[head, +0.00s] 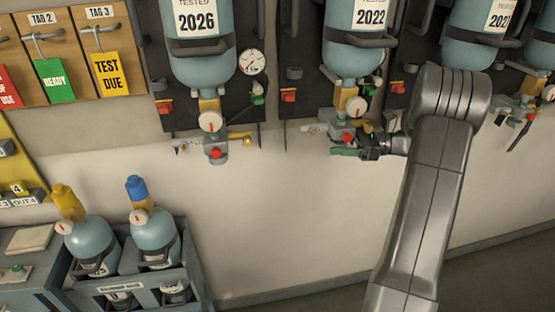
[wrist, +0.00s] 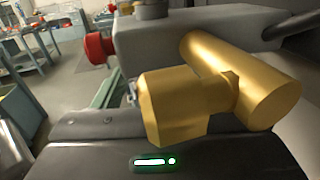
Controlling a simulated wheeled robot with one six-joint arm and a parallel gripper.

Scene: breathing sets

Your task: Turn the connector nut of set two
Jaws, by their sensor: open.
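The breathing set with the cylinder marked 2022 (head: 352,42) hangs in the middle of the wall, second from the left in view. My gripper (head: 350,151) is at its lower valve block, just under the red knob (head: 348,138), reaching in from the right. In the wrist view a brass six-sided nut (wrist: 176,108) sits close above my dark gripper body, joined to a brass cylindrical fitting (wrist: 250,85) beneath a grey block. My gripper is open. The wrist view does not clearly show whether a finger touches the nut. In the head view my gripper and arm hide the nut.
A neighbouring set marked 2026 (head: 195,45) hangs to the left; more sets hang to the right. In the wrist view a red knob (wrist: 100,48) projects left of the grey block. A crate (head: 197,275) with two cylinders stands low left. The wall below the sets is bare.

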